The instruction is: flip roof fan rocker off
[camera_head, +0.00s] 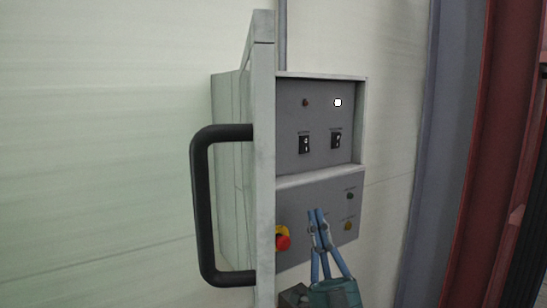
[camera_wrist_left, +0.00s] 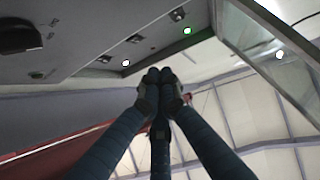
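A grey control panel (camera_head: 320,125) on the wall carries two black rockers side by side, a left rocker (camera_head: 305,144) and a right rocker (camera_head: 336,140). Their labels are too small to read, so I cannot tell which is the roof fan's. A dark lamp (camera_head: 305,102) sits above the left rocker and a bright white lamp (camera_head: 338,102) above the right one. My left gripper (camera_head: 316,212) has blue fingers pointing up, below the rockers and apart from them in the picture. In the left wrist view its dark fingertips (camera_wrist_left: 160,76) are together with nothing between them. My right gripper is out of view.
An open cabinet door (camera_head: 263,150) with a black handle (camera_head: 203,205) stands left of the panel. A red emergency stop button (camera_head: 283,241) is left of my gripper. Small buttons (camera_head: 349,196) are on the lower panel's right.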

